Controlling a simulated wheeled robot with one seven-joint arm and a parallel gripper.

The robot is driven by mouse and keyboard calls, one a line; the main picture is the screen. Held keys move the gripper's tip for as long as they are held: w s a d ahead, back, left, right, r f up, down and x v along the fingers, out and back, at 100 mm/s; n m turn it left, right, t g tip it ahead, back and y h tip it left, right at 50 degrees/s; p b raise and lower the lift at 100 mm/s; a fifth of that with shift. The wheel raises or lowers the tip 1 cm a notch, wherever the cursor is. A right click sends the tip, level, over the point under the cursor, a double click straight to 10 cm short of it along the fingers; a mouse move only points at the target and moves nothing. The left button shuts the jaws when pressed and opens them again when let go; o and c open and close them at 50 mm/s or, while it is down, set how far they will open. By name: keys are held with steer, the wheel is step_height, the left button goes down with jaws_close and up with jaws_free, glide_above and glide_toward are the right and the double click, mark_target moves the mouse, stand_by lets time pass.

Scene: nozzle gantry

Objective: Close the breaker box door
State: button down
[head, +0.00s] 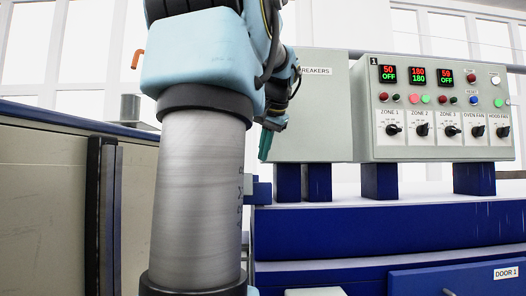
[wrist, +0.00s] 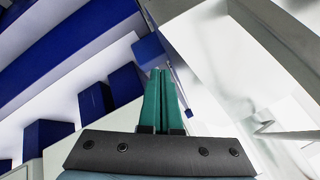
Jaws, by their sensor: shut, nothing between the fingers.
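The breaker box (head: 325,115), a light grey box labelled BREAKERS, stands left of the control panel in the head view. My arm covers its left part, and I cannot tell from this view how far its door is open. My gripper (head: 265,146) has teal fingers and is at the box's lower left edge in the picture. In the wrist view the gripper (wrist: 160,72) is shut and empty, its two fingers together. A pale grey panel (wrist: 210,55) lies just right of the fingertips there; I cannot tell whether it is the door. Contact is not clear.
The control panel (head: 440,108) with knobs, buttons and red displays stands right of the box. Both rest on blue feet (head: 380,181) above a blue cabinet (head: 400,225). A beige and blue unit (head: 50,185) stands at the left. Blue blocks (wrist: 95,103) show left in the wrist view.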

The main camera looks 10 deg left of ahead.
steer(key=s+a+r+b, duration=0.1)
steer(key=s+a+r, duration=0.1)
steer(key=s+r, duration=0.4)
step_height(320, 180, up, 2)
steer(key=shift+s+a+b, duration=0.15)
steer(key=shift+b, duration=0.15)
